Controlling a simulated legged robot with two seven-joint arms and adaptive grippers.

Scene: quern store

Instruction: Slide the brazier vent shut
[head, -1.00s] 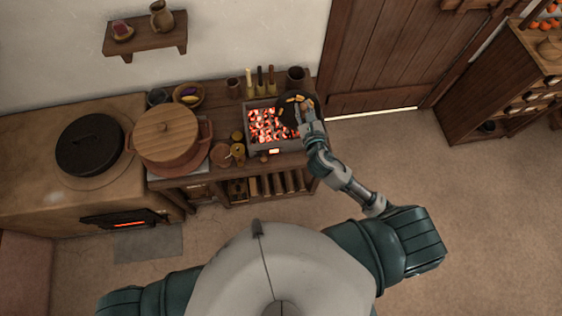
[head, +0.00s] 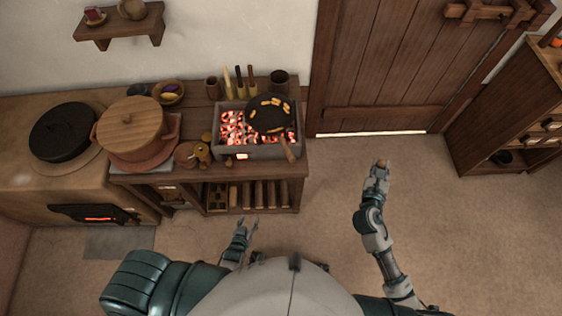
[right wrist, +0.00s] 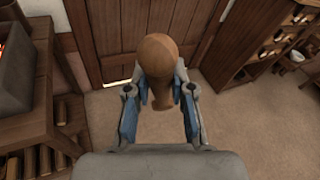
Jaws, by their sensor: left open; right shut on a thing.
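The grey brazier (head: 222,143) with glowing coals stands on the right end of the wooden bench. A bright glowing vent slot (head: 242,156) shows in its front face, so the vent is at least partly open. A small brown knob (head: 228,160) seems to sit just left of the glow. My left gripper (head: 248,222) is open and empty, low in front of the bench. My right gripper (head: 381,168) is out over the floor, right of the bench. It is shut on a rounded wooden piece (right wrist: 160,58), pear-shaped with a narrower lower end.
A dark pan (head: 268,122) with yellowish pieces rests on the brazier, its wooden handle (head: 288,150) jutting over the front right. Small brown jars (head: 203,152) and a lidded pot (head: 130,135) stand to the left. The floor (head: 330,200) right of the bench is clear.

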